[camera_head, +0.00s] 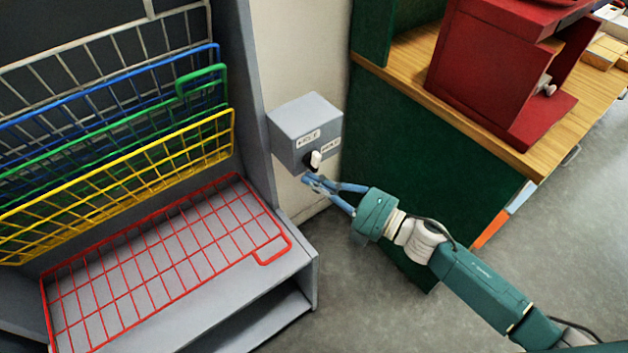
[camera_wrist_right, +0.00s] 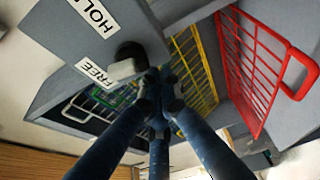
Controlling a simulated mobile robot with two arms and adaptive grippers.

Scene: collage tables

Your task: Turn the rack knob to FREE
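The rack knob (camera_head: 313,160) is on a grey box (camera_head: 303,115) mounted beside the rack. It has a dark base and a white handle, with two white labels near it. In the right wrist view the knob (camera_wrist_right: 127,60) shows close, with the HOLD label (camera_wrist_right: 95,14) and the FREE label (camera_wrist_right: 95,73). The white handle lies near the end of the FREE label; its exact setting is unclear. My right gripper (camera_head: 309,180) is just below the knob, its blue fingertips drawn together with nothing seen between them. Whether they touch the knob is unclear. My left gripper is out of view.
The grey rack (camera_head: 245,90) at left holds blue, green and yellow wire shelves upright, and a red wire shelf (camera_head: 165,255) lies flat. Floor is open below.

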